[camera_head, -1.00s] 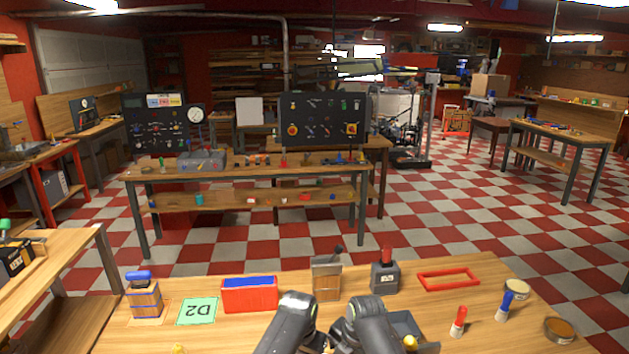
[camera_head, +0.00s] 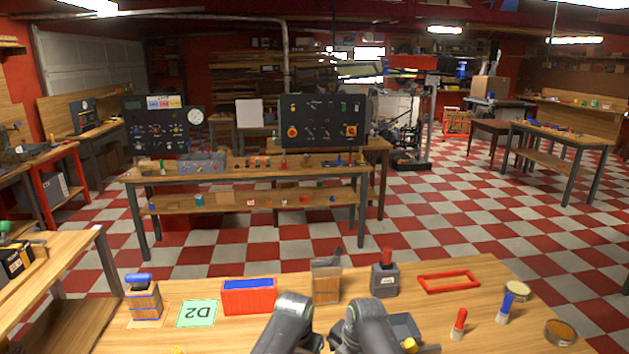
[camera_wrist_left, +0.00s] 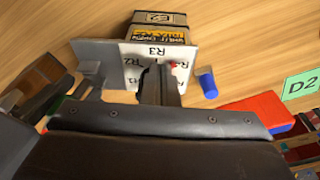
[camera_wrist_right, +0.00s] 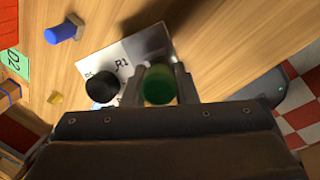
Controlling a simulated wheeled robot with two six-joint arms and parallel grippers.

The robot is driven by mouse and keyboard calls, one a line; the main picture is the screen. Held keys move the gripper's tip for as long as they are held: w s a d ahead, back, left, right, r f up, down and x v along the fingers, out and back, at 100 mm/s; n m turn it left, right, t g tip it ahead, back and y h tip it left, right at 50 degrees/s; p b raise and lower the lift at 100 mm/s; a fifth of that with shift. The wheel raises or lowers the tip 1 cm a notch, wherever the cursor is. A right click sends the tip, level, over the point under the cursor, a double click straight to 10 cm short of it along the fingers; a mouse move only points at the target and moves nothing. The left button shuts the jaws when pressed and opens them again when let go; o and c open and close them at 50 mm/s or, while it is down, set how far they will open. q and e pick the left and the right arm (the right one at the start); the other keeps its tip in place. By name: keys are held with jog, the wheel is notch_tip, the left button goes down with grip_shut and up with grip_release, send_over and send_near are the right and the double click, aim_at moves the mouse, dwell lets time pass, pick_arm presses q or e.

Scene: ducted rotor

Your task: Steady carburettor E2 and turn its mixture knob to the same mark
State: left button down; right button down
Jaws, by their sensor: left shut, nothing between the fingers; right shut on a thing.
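A dark box lettered E2 (camera_wrist_left: 160,20), with a yellow-printed label, lies at the top of the left wrist view. Beside it is a white dial plate (camera_wrist_left: 135,52) marked R2, R3 and R4, with a small red spot near R4. The white plate in the right wrist view (camera_wrist_right: 135,50) shows R1. My left gripper (camera_wrist_left: 158,75) is shut and empty in front of the dial plate. My right gripper (camera_wrist_right: 158,72) is shut on a green knob (camera_wrist_right: 158,87). A black round part (camera_wrist_right: 103,86) is beside it. The head view hides both gripper tips behind my arms.
A red frame (camera_head: 448,282) lies at right. A blue cylinder (camera_wrist_left: 208,86) is close to the plate.

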pick_arm(q)
jog(key=shift+s+a, duration=0.15)
jog(key=shift+s, duration=0.1)
notch_tip(320, 180, up, 6)
jog(key=shift+w+d, duration=0.2)
jog(key=shift+d, duration=0.05)
jog(key=shift+s+d+f, duration=0.1)
jog(key=shift+d+f, duration=0.05)
jog(key=shift+f, duration=1.35)
jog(key=shift+s+d+f, duration=0.1)
jog(key=shift+d+f, duration=0.05)
jog(key=shift+f, duration=1.3)
jog(key=shift+w+d, duration=0.15)
jog(key=shift+w, duration=0.5)
pick_arm(e)
jog(key=shift+a, duration=0.1)
pick_arm(q)
jog(key=shift+w+a+r, duration=0.1)
jog(key=shift+w+a, duration=0.2)
jog(key=shift+a, duration=0.05)
pick_arm(e)
jog(key=shift+s+f, duration=0.1)
pick_arm(q)
jog(key=shift+s, duration=0.15)
